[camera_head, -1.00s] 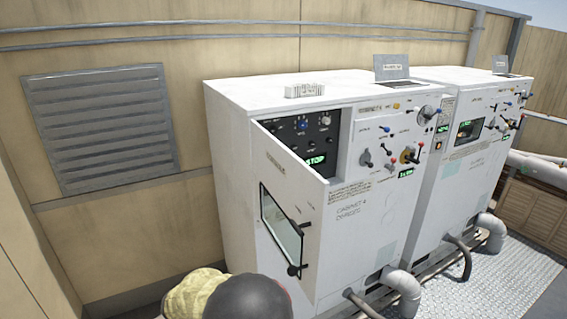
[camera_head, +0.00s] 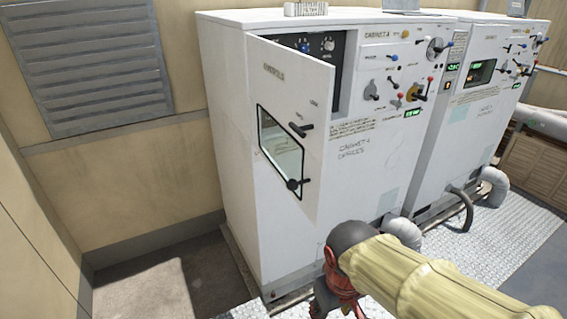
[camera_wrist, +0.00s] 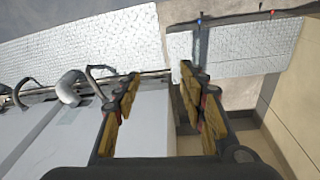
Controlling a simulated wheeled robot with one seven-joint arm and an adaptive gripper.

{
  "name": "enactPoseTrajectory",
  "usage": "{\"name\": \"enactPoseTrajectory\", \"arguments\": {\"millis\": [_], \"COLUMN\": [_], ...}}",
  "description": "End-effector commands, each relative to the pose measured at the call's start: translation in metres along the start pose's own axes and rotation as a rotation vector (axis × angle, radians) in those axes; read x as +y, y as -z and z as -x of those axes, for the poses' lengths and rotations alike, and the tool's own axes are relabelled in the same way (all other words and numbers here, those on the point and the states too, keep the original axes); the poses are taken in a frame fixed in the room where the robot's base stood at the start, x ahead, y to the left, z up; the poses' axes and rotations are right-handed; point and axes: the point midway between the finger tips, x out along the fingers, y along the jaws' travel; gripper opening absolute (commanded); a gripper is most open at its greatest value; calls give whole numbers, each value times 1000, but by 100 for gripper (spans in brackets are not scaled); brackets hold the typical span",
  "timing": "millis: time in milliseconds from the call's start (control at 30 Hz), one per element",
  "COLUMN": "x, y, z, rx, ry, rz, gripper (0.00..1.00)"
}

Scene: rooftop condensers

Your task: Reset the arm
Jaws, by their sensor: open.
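My gripper (camera_wrist: 160,76) is open in the wrist view. Its two yellow-padded fingers stand apart with nothing between them. In the head view, my arm in its yellow sleeve comes in from the lower right, in front of the foot of the near cabinet (camera_head: 370,165). The gripper end is only partly seen there, at the bottom edge. The near cabinet has its upper door (camera_head: 285,110) standing open, with a window and dark handles, and a dark control panel (camera_head: 312,50) partly showing behind it.
A second cabinet (camera_head: 455,140) stands to the right. Grey pipes (camera_head: 494,188) bend down from the cabinets to the metal plate floor (camera_head: 520,235). A louvred vent (camera_head: 92,62) is on the beige wall at left. Floor left of the near cabinet is clear.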

Motion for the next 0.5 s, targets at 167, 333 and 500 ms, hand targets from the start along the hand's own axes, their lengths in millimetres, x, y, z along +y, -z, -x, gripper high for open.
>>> {"name": "enactPoseTrajectory", "arguments": {"millis": [167,333,500], "x": [17,38,56], "y": [-39,-67,-77], "z": [-16,-21,-18], "rx": [142,264,346], "ry": [25,-3,-38], "rz": [-160,-267,-336], "gripper": [41,41,41]}}
